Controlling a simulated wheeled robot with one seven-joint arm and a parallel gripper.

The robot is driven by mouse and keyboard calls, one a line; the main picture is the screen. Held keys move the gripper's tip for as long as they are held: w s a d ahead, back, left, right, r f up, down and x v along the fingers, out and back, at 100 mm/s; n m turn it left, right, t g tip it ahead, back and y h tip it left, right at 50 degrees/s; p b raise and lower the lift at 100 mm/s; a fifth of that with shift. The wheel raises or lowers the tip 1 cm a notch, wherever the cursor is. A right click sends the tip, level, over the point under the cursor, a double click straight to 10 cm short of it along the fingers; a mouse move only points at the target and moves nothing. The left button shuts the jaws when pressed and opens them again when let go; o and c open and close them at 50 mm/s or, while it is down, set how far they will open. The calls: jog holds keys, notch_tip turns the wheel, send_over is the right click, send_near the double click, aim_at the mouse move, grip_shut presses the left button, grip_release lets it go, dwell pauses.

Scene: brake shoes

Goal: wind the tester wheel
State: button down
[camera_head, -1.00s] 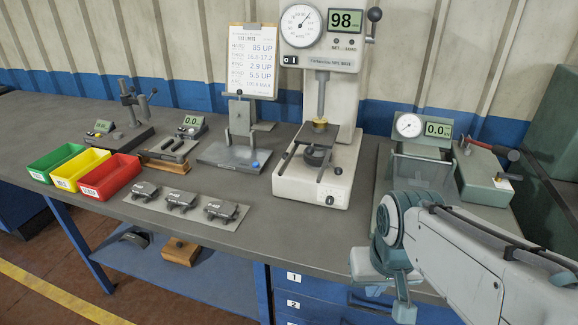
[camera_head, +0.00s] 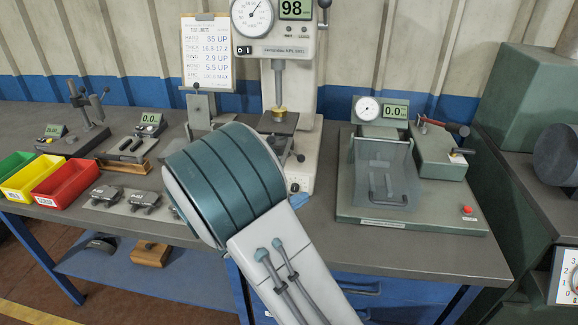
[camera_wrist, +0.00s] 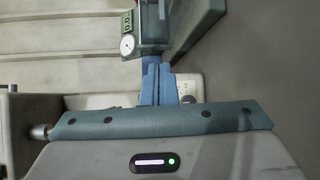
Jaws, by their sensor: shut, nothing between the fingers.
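The tester (camera_head: 277,75) with a dial and a display reading 98 stands at the back of the bench in the head view. Its brass tip (camera_head: 280,109) is above a dark support plate (camera_head: 278,123). My arm crosses in front of its base, so most of the wheel area is hidden; only a dark handle end (camera_head: 300,158) shows at the right.
A second device with a clear guard (camera_head: 386,175) and a red button stands to the right. Coloured bins (camera_head: 62,184) and several brake parts (camera_head: 143,200) lie to the left. A clipboard sheet (camera_head: 208,55) stands behind. Green machinery (camera_head: 540,100) borders the far right.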

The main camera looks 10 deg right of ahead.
jog(key=w+a+n+t+y, duration=0.1)
jog(key=a+t, duration=0.1)
jog(key=a, duration=0.1)
jog(key=w+a+n+t+y, duration=0.1)
jog(key=a+n+t, duration=0.1)
jog(key=a, duration=0.1)
jog(key=w+a+f+n+t, duration=0.1)
jog(key=w+a+t, duration=0.1)
jog(key=a, duration=0.1)
jog(key=shift+w+a+y, duration=0.1)
jog(key=shift+a+y, duration=0.2)
jog(key=shift+y, duration=0.1)
jog(key=shift+w+a+n+t, duration=0.1)
jog(key=shift+w+n+t, duration=0.1)
jog(key=shift+n+t, duration=0.15)
jog(key=s+d+p+x, duration=0.1)
jog(key=d+p+x, duration=0.1)
jog(key=x, duration=1)
jog(key=shift+d+r, duration=0.15)
jog(key=shift+d, duration=0.15)
jog(key=shift+s, duration=0.1)
